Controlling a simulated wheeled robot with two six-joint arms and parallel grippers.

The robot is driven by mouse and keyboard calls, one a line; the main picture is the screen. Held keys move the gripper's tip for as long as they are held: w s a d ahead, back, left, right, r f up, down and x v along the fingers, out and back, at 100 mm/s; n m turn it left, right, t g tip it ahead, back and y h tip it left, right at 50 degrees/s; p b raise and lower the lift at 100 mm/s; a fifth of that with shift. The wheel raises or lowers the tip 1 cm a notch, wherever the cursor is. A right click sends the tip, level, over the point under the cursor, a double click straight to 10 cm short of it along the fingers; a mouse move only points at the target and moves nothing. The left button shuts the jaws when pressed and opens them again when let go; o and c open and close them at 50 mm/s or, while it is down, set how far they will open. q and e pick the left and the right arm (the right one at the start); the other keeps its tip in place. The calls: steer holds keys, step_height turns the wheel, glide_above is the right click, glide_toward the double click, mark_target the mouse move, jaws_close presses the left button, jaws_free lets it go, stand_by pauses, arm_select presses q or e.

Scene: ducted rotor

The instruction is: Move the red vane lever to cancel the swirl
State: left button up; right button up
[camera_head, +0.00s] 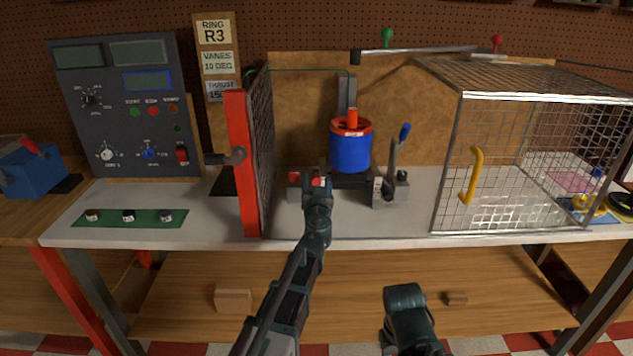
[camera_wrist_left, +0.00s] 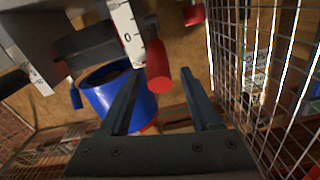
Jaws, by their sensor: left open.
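The red vane lever (camera_wrist_left: 158,68) shows in the left wrist view as a red rounded handle beside a white scale (camera_wrist_left: 126,34) marked 0. In the head view its red end (camera_head: 318,182) shows just beyond my left gripper (camera_head: 317,190). My left gripper is open. In the wrist view the handle lies between its fingertips (camera_wrist_left: 163,76), nearer the left finger, with a gap to the right one. I cannot tell whether either finger touches it. The blue duct (camera_head: 350,152) with an orange-red rim stands behind and right of the gripper.
An open red-framed mesh gate (camera_head: 243,165) stands close left of my left arm. Another red knob (camera_head: 294,177) sits left of the lever. A lever with a blue grip (camera_head: 404,133) stands right of the duct. A mesh cage (camera_head: 540,100) with a yellow handle is at right.

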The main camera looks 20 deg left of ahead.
arm_select(q)
steer(key=v, duration=1.3)
steer(key=s+d+f+g+p, duration=0.2)
steer(key=s+f+g+p, duration=0.4)
steer(key=s+f+g, duration=0.45)
steer(key=s+d+f+m+g+h+p, duration=0.2)
steer(key=s+d+g, duration=0.5)
steer(key=s+d, duration=0.4)
steer(key=s+f+m+h, duration=0.1)
steer(key=s+m, duration=0.1)
steer(key=shift+s+m+h, duration=0.2)
steer(key=shift+m+h, duration=0.2)
